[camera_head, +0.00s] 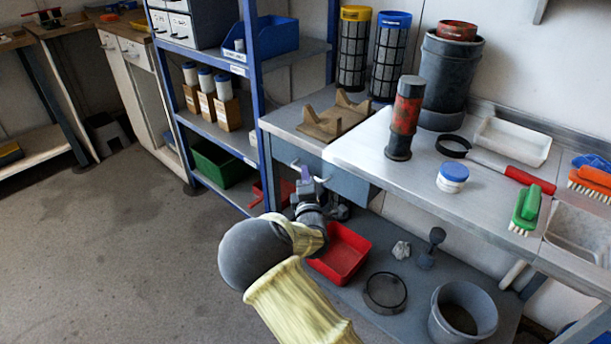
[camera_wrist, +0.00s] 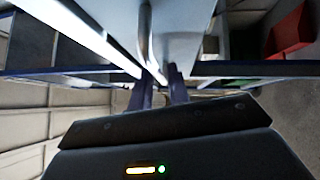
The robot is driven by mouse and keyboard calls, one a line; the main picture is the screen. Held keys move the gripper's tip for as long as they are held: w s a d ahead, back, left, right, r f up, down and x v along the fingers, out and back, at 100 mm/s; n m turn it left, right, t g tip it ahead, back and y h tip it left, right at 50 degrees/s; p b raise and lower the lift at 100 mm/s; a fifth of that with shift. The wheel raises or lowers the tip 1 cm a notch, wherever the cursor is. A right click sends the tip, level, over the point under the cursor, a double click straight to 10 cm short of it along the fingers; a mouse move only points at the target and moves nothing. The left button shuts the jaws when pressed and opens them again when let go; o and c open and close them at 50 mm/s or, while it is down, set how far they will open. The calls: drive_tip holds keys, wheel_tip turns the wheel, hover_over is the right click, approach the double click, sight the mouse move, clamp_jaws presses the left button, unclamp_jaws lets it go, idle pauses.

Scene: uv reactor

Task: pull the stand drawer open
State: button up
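The stand drawer (camera_head: 347,186) has a blue-grey front under the left part of the workbench; it looks closed, flush below the top. My gripper (camera_head: 307,174) is at its front, over the pale bar handle (camera_head: 325,180). In the wrist view the curved metal handle (camera_wrist: 146,38) runs down from the top edge to my two dark purple fingers (camera_wrist: 161,82). The drawer front (camera_wrist: 187,48) shows pale behind it. The fingers stand a little apart with the handle's lower part at their tips. Whether they press on it is unclear, and my wrist hides part of the drawer front.
A blue shelf rack (camera_head: 253,95) stands close on the left. A red bin (camera_head: 341,254), a ring and a grey bucket (camera_head: 462,312) are on the lower shelf. The bench top (camera_head: 405,175) carries a red-black cylinder and brushes. The floor (camera_head: 130,240) at left is clear.

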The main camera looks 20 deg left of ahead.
drive_tip(key=shift+x, duration=0.95)
drive_tip(key=shift+c, duration=0.5)
clamp_jaws()
drive_tip(key=shift+s, duration=0.15)
